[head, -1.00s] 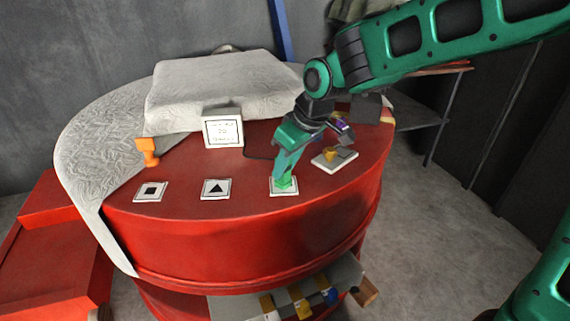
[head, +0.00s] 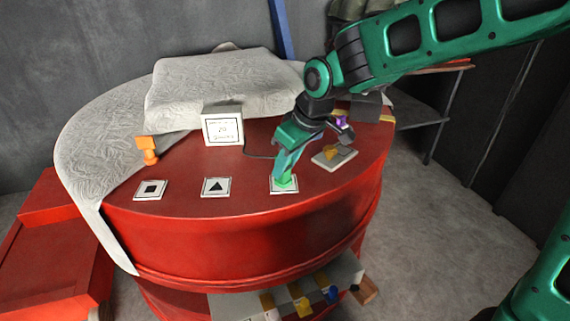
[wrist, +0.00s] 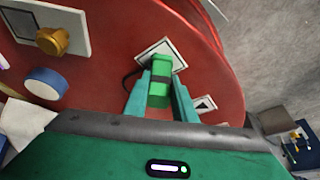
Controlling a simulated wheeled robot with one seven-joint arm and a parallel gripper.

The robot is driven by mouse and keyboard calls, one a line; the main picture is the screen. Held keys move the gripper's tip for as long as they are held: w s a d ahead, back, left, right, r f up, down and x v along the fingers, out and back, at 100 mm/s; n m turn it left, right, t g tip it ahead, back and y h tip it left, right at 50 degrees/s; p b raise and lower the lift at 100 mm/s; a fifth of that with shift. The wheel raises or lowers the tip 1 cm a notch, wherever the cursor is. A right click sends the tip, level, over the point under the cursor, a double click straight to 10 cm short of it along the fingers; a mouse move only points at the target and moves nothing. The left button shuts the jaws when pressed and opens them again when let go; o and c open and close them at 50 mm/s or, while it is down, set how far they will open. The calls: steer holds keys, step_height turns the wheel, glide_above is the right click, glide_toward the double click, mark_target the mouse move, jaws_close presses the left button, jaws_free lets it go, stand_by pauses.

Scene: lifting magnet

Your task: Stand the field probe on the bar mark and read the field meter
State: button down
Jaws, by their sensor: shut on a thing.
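My gripper (head: 284,176) is shut on the green field probe (wrist: 159,82), with a finger on each side of it. The probe (head: 285,183) appears upright, its lower end over a white card (head: 294,189) on the red table. Whether it touches the card is hard to tell. The card's symbol is hidden in the head view; its white edge also shows in the wrist view (wrist: 153,48). A dark cable runs from the meter toward the probe.
A triangle card (head: 216,187) and a square card (head: 150,190) lie to the left. An orange stamp-shaped object (head: 148,150) stands behind them. A plate with a yellow knob (head: 335,158) is right of the gripper. A white cushion-like block (head: 215,85) lies behind.

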steer(key=shift+r, duration=3.5)
